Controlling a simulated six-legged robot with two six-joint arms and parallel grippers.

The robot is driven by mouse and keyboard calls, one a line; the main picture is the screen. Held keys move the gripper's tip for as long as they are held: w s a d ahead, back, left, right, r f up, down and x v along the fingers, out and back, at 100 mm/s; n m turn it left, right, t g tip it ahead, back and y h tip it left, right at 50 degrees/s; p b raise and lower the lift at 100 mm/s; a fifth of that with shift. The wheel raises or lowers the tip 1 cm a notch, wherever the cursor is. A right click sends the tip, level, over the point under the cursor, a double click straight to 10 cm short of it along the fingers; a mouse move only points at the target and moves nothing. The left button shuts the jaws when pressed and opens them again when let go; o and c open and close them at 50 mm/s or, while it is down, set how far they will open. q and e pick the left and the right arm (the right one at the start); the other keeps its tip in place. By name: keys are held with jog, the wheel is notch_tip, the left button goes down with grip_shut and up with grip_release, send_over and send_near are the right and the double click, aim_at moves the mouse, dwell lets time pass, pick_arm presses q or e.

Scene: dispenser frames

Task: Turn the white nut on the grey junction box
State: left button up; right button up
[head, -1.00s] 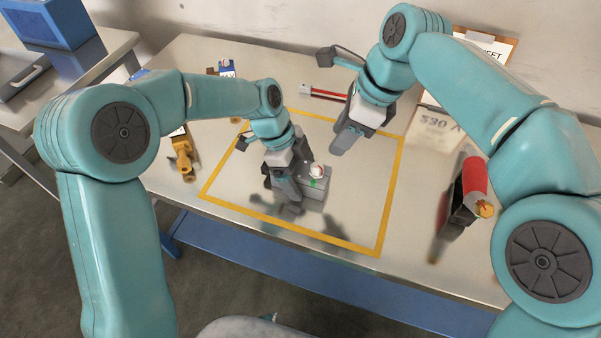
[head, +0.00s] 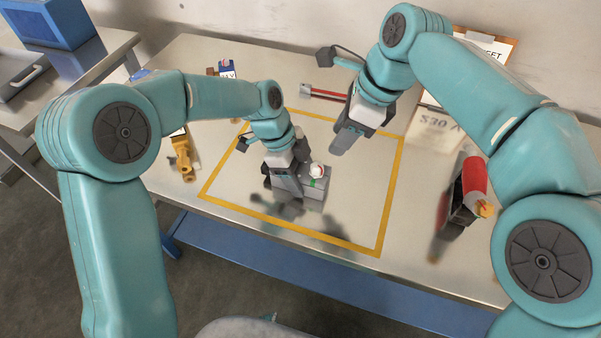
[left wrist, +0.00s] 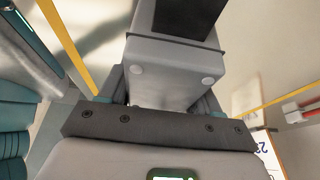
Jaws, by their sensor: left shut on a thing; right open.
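The grey junction box (head: 314,192) stands on the table inside the yellow outline, with a green mark on it. The white nut (head: 317,170) is on the box and shows a little red. My left gripper (head: 287,188) is at the box's left side, shut on the box and partly covering it. In the left wrist view, a grey body with two pale round spots, the box (left wrist: 172,75), lies between the fingers; the nut is not visible there. My right gripper (head: 342,145) is open and empty, above and behind the box, apart from the nut.
A yellow-brown fitting (head: 184,160) lies left of the outline. A red-and-black tool (head: 466,190) is at the right.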

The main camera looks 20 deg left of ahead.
aim_at(316, 165)
dwell(0.4)
jog(key=shift+o, duration=1.1)
jog(key=a+f+m, duration=0.1)
jog(key=f+m, duration=0.2)
jog(key=m, duration=0.8)
jog(key=a+f+m, duration=0.1)
jog(key=f+m, duration=0.2)
jog(key=m, duration=0.8)
jog(key=a+f+m, duration=0.1)
jog(key=f+m, duration=0.2)
jog(key=m, duration=0.9)
jog(key=shift+s+a+g, duration=0.2)
jog(key=shift+a+g, duration=0.2)
